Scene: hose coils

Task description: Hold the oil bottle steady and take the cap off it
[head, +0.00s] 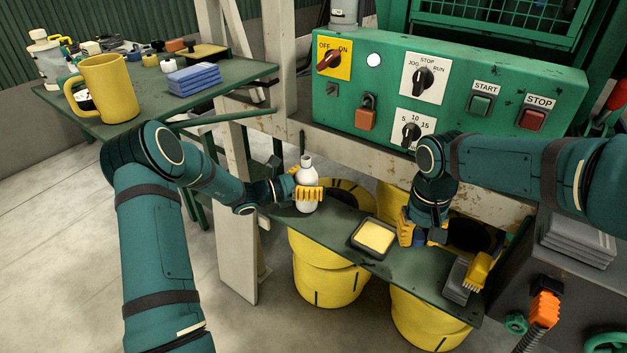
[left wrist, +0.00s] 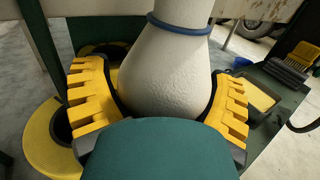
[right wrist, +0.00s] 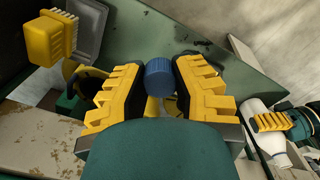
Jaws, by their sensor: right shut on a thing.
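The white oil bottle (head: 307,174) stands upright at the left end of the narrow green shelf. My left gripper (head: 308,194) is shut around its body. In the left wrist view the bottle (left wrist: 165,70) fills the space between the yellow fingers, with a blue ring at its neck. The bottle's top shows no cap in the head view. The blue cap (right wrist: 160,76) is between the fingers of my right gripper (right wrist: 160,85), which is shut on it. The right gripper (head: 424,238) is low over the shelf, well right of the bottle. I cannot tell whether the cap touches the shelf.
A dark tray with a yellow pad (head: 376,236) lies on the shelf between the grippers. A yellow brush (head: 479,270) is at the right end. The green control panel (head: 450,90) stands behind. A side table (head: 240,70) with a yellow mug (head: 108,88) is at left.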

